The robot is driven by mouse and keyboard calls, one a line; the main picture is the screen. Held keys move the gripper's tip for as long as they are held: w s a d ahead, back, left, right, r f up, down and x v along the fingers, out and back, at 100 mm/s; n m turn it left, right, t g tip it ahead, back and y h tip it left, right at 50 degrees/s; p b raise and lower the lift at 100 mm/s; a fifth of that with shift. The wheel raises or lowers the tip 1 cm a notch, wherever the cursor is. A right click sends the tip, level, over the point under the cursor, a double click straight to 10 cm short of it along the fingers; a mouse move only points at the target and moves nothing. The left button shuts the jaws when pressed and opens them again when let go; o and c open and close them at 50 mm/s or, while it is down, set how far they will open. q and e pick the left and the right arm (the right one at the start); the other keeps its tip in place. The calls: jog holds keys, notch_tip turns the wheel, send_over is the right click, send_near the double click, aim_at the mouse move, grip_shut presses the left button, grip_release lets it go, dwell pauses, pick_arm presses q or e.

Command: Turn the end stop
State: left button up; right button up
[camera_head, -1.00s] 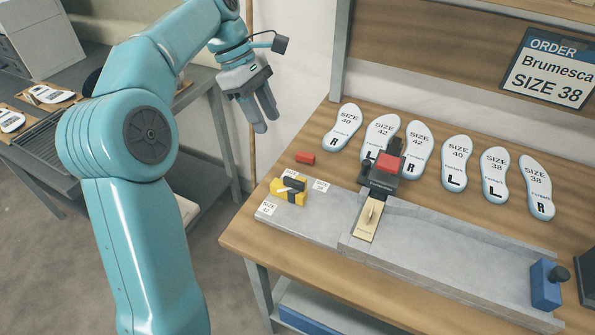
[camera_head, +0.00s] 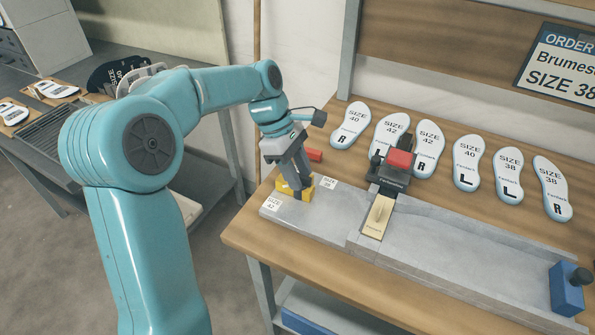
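The end stop (camera_head: 282,187), a yellow block with a dark part on it, sits at the left end of the grey metal fixture (camera_head: 325,211). A "SIZE 42" label (camera_head: 273,203) lies in front of it, and another size label (camera_head: 329,183) lies to its right. My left gripper (camera_head: 297,185) points down at the end stop, its fingers overlapping the block and hiding much of its top. I cannot tell whether the fingers touch it or how far apart they are. My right gripper is not in view.
A red block (camera_head: 314,155) lies just behind the end stop. A red-topped clamp (camera_head: 399,160) with a brass plate (camera_head: 378,215) stands mid-fixture, and a blue block (camera_head: 567,289) at its right end. Several insoles (camera_head: 467,163) lie along the back of the wooden bench.

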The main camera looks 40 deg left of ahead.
pick_arm(q)
grip_shut()
